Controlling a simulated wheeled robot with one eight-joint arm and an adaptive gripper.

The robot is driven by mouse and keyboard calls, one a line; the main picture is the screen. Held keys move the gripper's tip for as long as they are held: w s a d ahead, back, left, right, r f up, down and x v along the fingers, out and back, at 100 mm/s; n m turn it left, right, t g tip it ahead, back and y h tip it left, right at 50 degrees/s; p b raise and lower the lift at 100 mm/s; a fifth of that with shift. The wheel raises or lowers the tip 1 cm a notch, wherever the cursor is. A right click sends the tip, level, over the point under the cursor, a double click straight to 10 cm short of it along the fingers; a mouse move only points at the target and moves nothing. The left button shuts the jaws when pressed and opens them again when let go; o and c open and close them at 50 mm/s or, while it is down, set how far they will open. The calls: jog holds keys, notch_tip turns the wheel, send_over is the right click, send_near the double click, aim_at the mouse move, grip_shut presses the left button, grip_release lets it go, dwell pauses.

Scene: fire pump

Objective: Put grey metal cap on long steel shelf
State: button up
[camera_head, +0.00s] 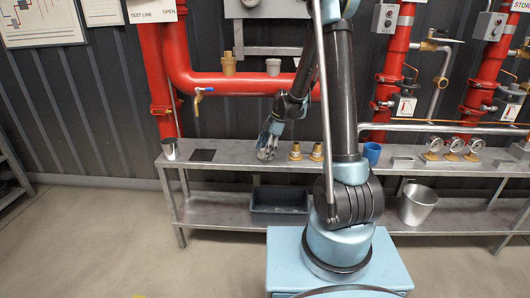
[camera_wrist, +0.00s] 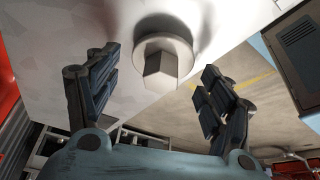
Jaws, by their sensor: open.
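A grey metal cap (camera_wrist: 162,60), a round flange with a blocky head, sits on the pale top of the long steel shelf (camera_wrist: 60,35) in the wrist view. My gripper (camera_wrist: 158,68) is open, with one finger on either side of the cap and visible gaps between. In the head view my gripper (camera_head: 267,148) points down close over the shelf top (camera_head: 230,152). The cap is hard to tell apart from the fingers there.
Two brass fittings (camera_head: 295,152) stand just right of my gripper. A dark plate (camera_head: 202,155) and a metal cup (camera_head: 170,149) are to its left. A blue cup (camera_head: 372,153) and several gauges (camera_head: 454,148) are farther right. Red pipes (camera_head: 240,84) run behind. A dark bin (camera_head: 280,199) is below.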

jog(key=v, duration=1.1)
jog(key=s+d+r+m+t, duration=0.1)
jog(key=s+d+r+m, duration=0.4)
jog(key=s, duration=0.3)
jog(key=s+d+f+m+t+h, duration=0.1)
jog(key=s+d+m, duration=0.3)
jog(key=s, duration=0.4)
jog(key=s+d+f+m+t+h, duration=0.1)
jog(key=s+d+f+m, duration=0.2)
jog(key=s+m, duration=0.4)
jog(key=s+d+f+m+h, duration=0.2)
jog(key=s+d+m, duration=0.3)
jog(key=s, duration=0.5)
jog(key=shift+d+m+t, duration=0.4)
jog(key=shift+d, duration=0.05)
jog(key=shift+s, duration=0.1)
